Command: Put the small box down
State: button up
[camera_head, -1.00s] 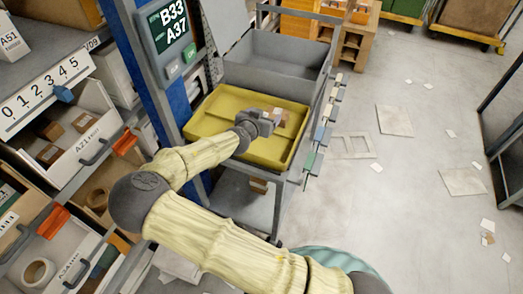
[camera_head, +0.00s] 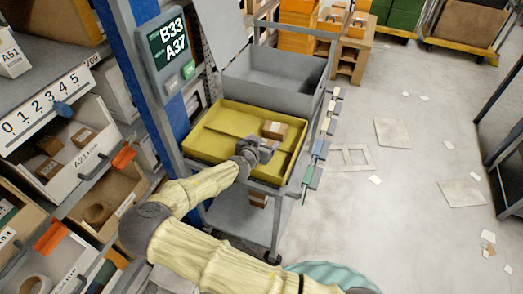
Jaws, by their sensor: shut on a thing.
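The small box (camera_head: 274,130) is brown cardboard with a pale label. It is at the fingertips of my gripper (camera_head: 267,143), which is shut on it. Both are over the right half of the yellow tray (camera_head: 212,156), inside its outline. I cannot tell whether the box touches the tray floor. The gripper partly hides the near side of the box. The yellow tray sits on a grey cart (camera_head: 226,214) and looks otherwise empty.
A grey bin (camera_head: 273,88) stands behind the yellow tray. A blue post with a display (camera_head: 167,42) reading B33 A37 rises at the tray's left. Shelf bins (camera_head: 68,152) line the left. Open floor (camera_head: 400,215) lies to the right, with scattered paper.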

jog(key=shift+a+f, duration=0.1)
jog(key=shift+f, duration=1.95)
jog(key=shift+f, duration=0.2)
jog(key=o, duration=1)
jog(key=shift+r, duration=0.1)
jog(key=shift+r, duration=0.1)
jog(key=b+v, duration=0.1)
jog(key=v, duration=1.1)
